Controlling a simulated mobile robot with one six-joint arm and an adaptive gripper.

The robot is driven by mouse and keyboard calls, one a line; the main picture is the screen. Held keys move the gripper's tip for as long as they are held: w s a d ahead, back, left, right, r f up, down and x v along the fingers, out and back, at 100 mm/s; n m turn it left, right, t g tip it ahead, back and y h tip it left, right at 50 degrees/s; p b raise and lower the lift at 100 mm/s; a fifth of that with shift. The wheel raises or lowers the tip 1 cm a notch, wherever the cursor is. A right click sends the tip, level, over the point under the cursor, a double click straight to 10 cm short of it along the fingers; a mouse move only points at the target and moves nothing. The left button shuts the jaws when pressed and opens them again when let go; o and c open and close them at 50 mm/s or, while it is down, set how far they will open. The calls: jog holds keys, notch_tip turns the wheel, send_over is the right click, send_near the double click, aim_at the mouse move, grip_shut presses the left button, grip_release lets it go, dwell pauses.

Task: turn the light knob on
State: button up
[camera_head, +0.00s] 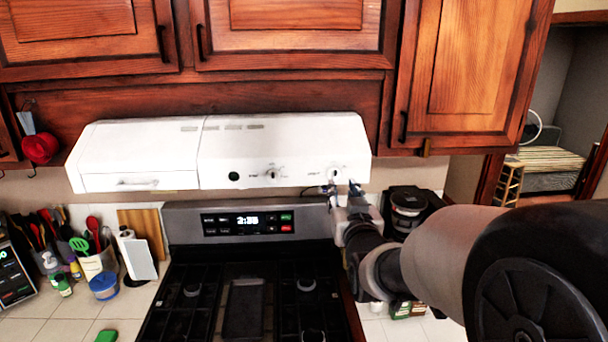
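The white range hood (285,140) hangs under the wooden cabinets. My gripper (343,187) is just below the right knob, near the hood's lower front edge. Its two fingertips are apart, with nothing visible between them. I cannot tell whether a fingertip touches the knob or the hood.
A stove (245,290) with a lit clock panel stands below the hood. A dark coffee maker (407,208) is on the counter behind my arm. Utensils (95,240) and a blue container (104,286) crowd the left counter. Cabinet doors (290,30) close off the space above.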

aim_at(336, 176)
jog(key=w+p, duration=0.1)
jog(key=w, duration=0.6)
jog(key=shift+w, duration=0.4)
grip_shut()
